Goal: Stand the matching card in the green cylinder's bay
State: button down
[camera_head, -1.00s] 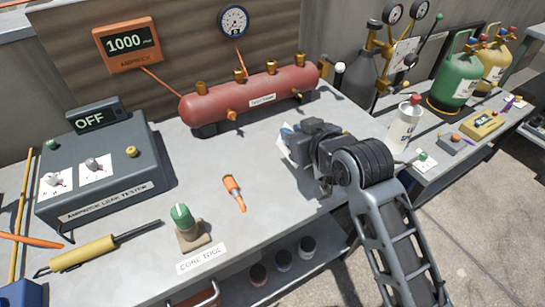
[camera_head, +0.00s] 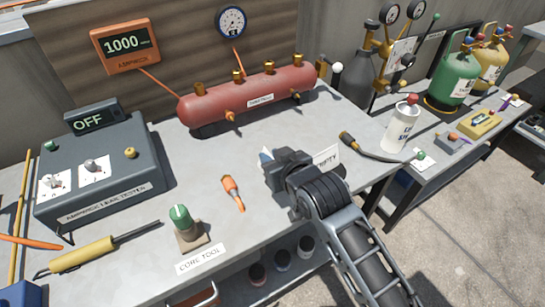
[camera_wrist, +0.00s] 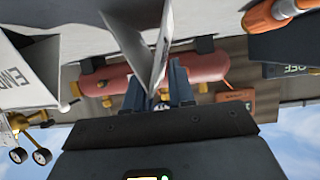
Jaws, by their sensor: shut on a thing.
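My gripper (camera_head: 270,168) is over the middle of the bench. In the wrist view my gripper (camera_wrist: 158,88) is shut on a folded white card (camera_wrist: 130,38), seen nearly edge-on with its writing unreadable. A pale edge of this held card (camera_head: 265,154) shows beside the jaws in the head view. A second white card, marked EMPTY (camera_head: 327,157), shows just right of my gripper and is partly hidden by it. This EMPTY card is also at the left of the wrist view (camera_wrist: 28,75). The green cylinder (camera_head: 458,82) stands far right on the side bench, well away from my gripper.
A red vessel (camera_head: 250,98) lies along the back. A yellow cylinder (camera_head: 492,62) stands beside the green one. An orange tool (camera_head: 232,192) and a core tool (camera_head: 184,222) are to the left.

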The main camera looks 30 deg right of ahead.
jog(key=c, duration=0.9)
grip_release()
jog(key=shift+f, duration=0.1)
jog(key=shift+c, duration=0.2)
jog(key=shift+s+r, duration=0.1)
jog(key=shift+r, duration=0.1)
jog(key=v, duration=1.1)
jog(key=shift+s, duration=0.35)
jog(key=shift+s, duration=0.1)
